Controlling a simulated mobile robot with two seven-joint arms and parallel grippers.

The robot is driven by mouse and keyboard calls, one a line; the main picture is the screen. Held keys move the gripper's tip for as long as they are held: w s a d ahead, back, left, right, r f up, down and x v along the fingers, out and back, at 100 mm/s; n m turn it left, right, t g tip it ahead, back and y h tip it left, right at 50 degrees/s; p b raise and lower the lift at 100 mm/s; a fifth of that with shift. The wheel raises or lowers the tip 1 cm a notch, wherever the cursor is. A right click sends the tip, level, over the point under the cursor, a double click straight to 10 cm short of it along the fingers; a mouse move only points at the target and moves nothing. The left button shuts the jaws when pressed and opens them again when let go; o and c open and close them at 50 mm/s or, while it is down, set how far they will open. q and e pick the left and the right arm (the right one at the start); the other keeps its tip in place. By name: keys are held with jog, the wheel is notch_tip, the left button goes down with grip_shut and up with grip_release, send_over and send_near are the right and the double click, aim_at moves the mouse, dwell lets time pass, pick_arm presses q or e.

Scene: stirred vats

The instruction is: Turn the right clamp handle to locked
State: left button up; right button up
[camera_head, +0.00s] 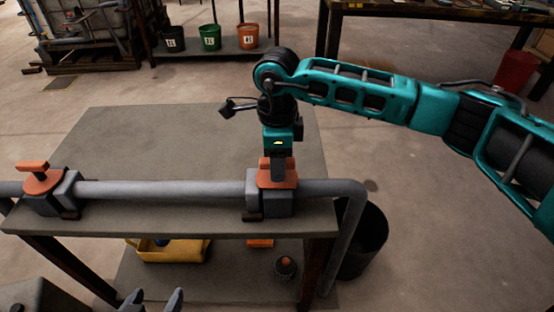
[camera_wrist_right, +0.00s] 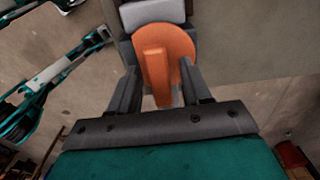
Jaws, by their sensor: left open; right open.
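The right clamp (camera_head: 270,203) is a grey block on the pipe, with an orange round handle (camera_head: 289,181) on top. My right gripper (camera_head: 278,172) points down onto this handle from above. In the right wrist view, the handle's raised orange bar (camera_wrist_right: 155,76) stands between the two open fingers (camera_wrist_right: 162,82), with gaps visible on both sides. In the head view the gripper hides part of the handle. The left clamp handle (camera_head: 42,181), also orange, sits at the far left of the pipe. My left gripper (camera_head: 153,300) is open and empty at the bottom edge.
A grey pipe (camera_head: 160,189) runs along the front of the table (camera_head: 200,135) and bends down at the right. A dark bin (camera_head: 368,240) stands beside the table. A yellow tray (camera_head: 180,252) lies on the lower shelf. The tabletop behind the pipe is clear.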

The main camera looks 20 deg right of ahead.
notch_tip(320, 180, up, 12)
jog(key=p, duration=0.1)
jog(key=shift+r, duration=0.25)
